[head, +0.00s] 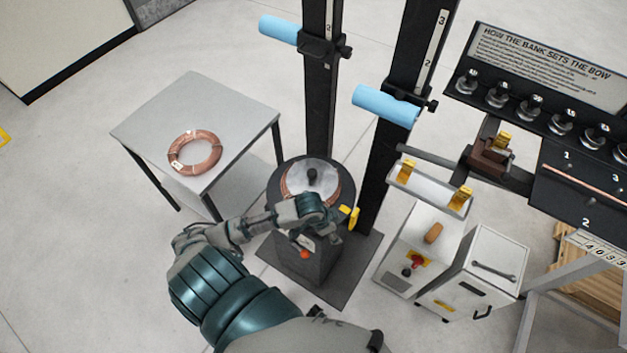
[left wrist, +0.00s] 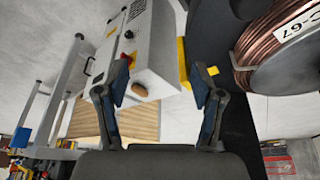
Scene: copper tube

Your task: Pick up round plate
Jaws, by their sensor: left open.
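A pale round plate (head: 311,172) with a black knob at its middle lies over a copper coil on the round black stand (head: 308,250). In the left wrist view a grey round plate (left wrist: 297,78) shows at the right edge beside copper coil labelled C-67. My left gripper (head: 330,214) is at the near side of the stand, partly covering its front edge. In the left wrist view its two fingers (left wrist: 165,82) are spread apart with nothing between them, off to the left of the coil. My right gripper is not in view.
A grey table (head: 150,125) with another copper coil (head: 195,151) stands at the left. Two black posts (head: 378,165) with blue rollers (head: 385,104) rise behind the stand. White cabinets (head: 478,268) and a display board (head: 548,65) are on the right.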

